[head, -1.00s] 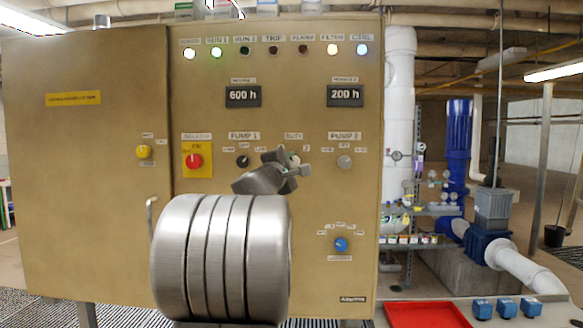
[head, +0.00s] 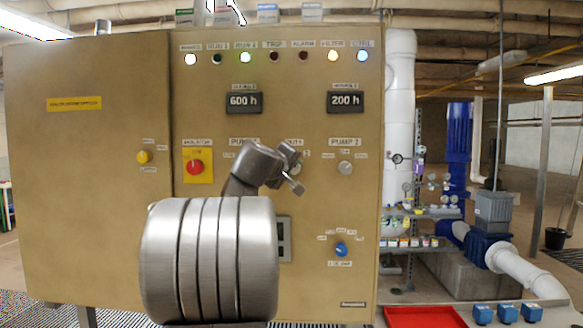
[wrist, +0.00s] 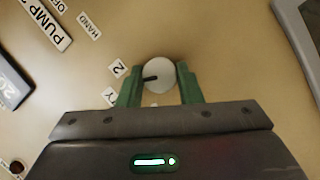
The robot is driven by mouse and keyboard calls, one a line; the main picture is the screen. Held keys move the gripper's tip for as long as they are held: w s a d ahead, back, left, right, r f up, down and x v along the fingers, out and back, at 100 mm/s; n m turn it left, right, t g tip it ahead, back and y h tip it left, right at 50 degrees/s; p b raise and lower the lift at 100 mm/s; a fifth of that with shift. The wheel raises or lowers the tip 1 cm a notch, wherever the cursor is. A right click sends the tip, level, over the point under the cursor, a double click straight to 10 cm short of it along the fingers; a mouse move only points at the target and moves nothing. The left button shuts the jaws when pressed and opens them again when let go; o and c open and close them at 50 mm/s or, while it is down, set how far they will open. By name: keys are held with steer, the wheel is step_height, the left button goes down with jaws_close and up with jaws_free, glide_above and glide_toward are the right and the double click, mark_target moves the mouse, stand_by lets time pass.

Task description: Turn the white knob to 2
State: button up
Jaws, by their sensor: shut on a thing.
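In the wrist view the white knob (wrist: 160,73) sits between the two green fingers of my gripper (wrist: 158,80), which is shut on its sides. A dark pointer mark on the knob points left in that view. The small label 2 (wrist: 118,68) lies left of the knob, a little above the line of the pointer.
The tan panel (head: 120,215) also carries a red isolator knob (head: 194,167), a grey PUMP 2 knob (head: 345,168), a blue knob (head: 341,249) and a yellow knob (head: 143,157). The RUN 2 lamp (head: 246,58) glows green; the RUN 1 lamp (head: 217,59) is dark.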

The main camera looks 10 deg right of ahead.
steer(key=shift+d+m+y+p, duration=0.1)
steer(key=shift+m+y+p, duration=0.55)
steer(key=shift+m, duration=0.85)
steer(key=shift+f+y, duration=0.1)
steer(key=shift+y, duration=0.15)
steer(key=o, duration=1)
steer(key=b+v, duration=0.1)
steer(key=v, duration=0.6)
steer(key=b+v, duration=0.2)
steer(key=v, duration=0.5)
steer(key=shift+w+r+b, duration=0.15)
steer(key=shift+r+b, duration=0.05)
steer(key=shift+b, duration=0.1)
